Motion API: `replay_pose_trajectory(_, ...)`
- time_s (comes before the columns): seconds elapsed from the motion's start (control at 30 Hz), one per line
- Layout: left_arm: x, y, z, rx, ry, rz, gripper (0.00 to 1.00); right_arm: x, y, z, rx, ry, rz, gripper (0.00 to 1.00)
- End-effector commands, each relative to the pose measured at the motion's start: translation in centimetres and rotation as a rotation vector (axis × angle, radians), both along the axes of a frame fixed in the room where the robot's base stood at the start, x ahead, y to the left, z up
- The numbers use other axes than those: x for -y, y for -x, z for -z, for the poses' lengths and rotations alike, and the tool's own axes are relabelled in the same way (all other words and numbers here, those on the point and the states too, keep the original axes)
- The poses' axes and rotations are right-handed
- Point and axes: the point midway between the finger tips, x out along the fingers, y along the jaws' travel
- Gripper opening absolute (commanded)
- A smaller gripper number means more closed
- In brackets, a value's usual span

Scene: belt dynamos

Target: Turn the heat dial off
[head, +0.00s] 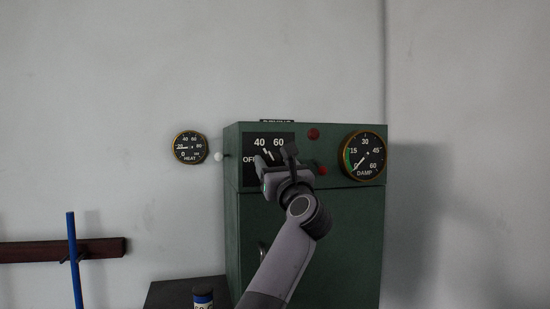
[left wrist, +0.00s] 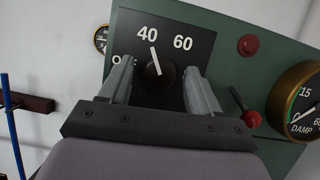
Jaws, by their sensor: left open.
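The heat dial is a dark round knob (left wrist: 158,72) with a white pointer line, on a black plate (left wrist: 192,22) marked OFF, 40 and 60. The pointer leans slightly left of upright, towards 40. The plate (head: 284,138) is on the upper front of a green cabinet (head: 340,240). My left gripper (head: 276,157) is open in front of the plate. In the left wrist view its fingers (left wrist: 159,72) stand on either side of the knob; whether they touch it I cannot tell. The gripper hides most of the knob in the head view. My right gripper is not in view.
A round HEAT gauge (head: 190,147) on the wall reads near 20. A DAMP gauge (head: 364,156) and red knobs (head: 313,134) are right of the plate. A wooden rail (head: 60,250) with a blue rod (head: 74,260) is at lower left.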

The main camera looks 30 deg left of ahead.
Motion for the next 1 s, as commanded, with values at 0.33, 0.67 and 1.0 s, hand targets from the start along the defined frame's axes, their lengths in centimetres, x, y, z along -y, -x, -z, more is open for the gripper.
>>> replay_pose_trajectory(0.33,-0.6,-0.5,-0.2,-0.001,0.000,0.001,0.63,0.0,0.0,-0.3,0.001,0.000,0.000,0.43)
replay_pose_trajectory(0.67,-0.6,-0.5,-0.2,-0.001,0.001,0.000,0.07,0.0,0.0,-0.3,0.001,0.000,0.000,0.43)
replay_pose_trajectory(1.0,-0.5,-0.5,0.0,0.058,0.054,0.000,0.07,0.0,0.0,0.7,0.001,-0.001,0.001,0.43)
